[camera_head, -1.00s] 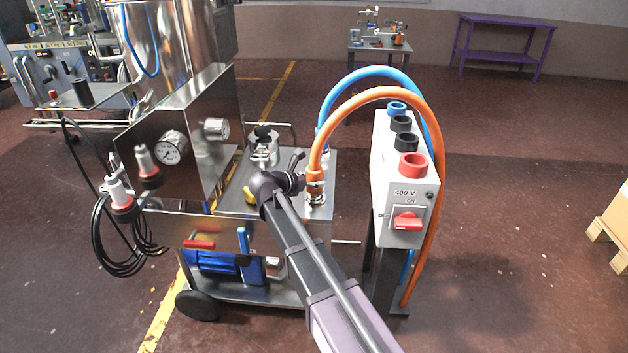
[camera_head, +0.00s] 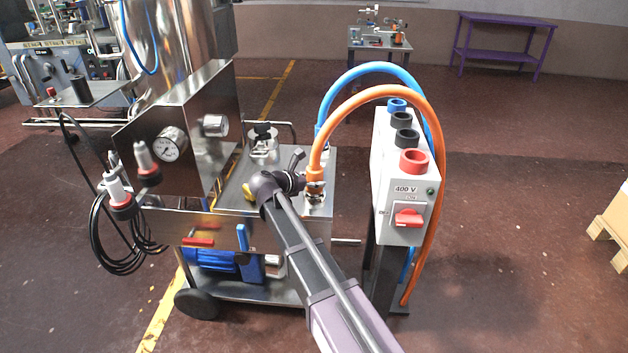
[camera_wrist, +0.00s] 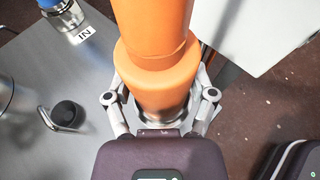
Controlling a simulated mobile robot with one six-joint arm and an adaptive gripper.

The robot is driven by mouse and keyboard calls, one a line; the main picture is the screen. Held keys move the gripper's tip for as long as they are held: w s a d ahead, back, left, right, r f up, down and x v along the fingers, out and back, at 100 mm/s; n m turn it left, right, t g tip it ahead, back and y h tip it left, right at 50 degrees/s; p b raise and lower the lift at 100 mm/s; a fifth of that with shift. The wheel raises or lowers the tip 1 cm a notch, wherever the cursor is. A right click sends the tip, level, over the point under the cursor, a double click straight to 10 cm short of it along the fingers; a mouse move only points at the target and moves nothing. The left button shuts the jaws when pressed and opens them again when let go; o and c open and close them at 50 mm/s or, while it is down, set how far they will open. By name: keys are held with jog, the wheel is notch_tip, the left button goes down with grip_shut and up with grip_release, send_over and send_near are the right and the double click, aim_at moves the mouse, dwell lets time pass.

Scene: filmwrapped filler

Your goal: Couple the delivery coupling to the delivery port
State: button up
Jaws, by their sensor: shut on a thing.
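The delivery coupling, a metal fitting (camera_head: 315,185) on the end of the orange hose (camera_head: 323,140), is upright at the right side of the steel trolley top. My gripper (camera_head: 302,184) is shut around it from the front left. In the wrist view, my gripper's fingers (camera_wrist: 162,118) flank the orange sleeve (camera_wrist: 157,75) and the metal ring under it. A metal fitting (camera_head: 316,199) shows right below the coupling in the head view. The delivery port's mouth is hidden, so I cannot tell whether the coupling is seated.
A blue hose (camera_head: 345,78) ends at a fitting beside the "IN" label (camera_wrist: 84,34). A grey 400 V box (camera_head: 398,215) with a red switch stands close on the right. A steel hopper (camera_head: 180,50) and gauges stand left.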

jog(key=shift+f+b, duration=0.25)
jog(key=shift+b, duration=0.05)
dwell(0.9)
jog(key=o, duration=1.2)
jog(key=shift+o, duration=0.2)
jog(key=shift+r, duration=0.1)
notch_tip(320, 180, up, 10)
jog(key=p, duration=1)
jog(key=shift+s, duration=0.15)
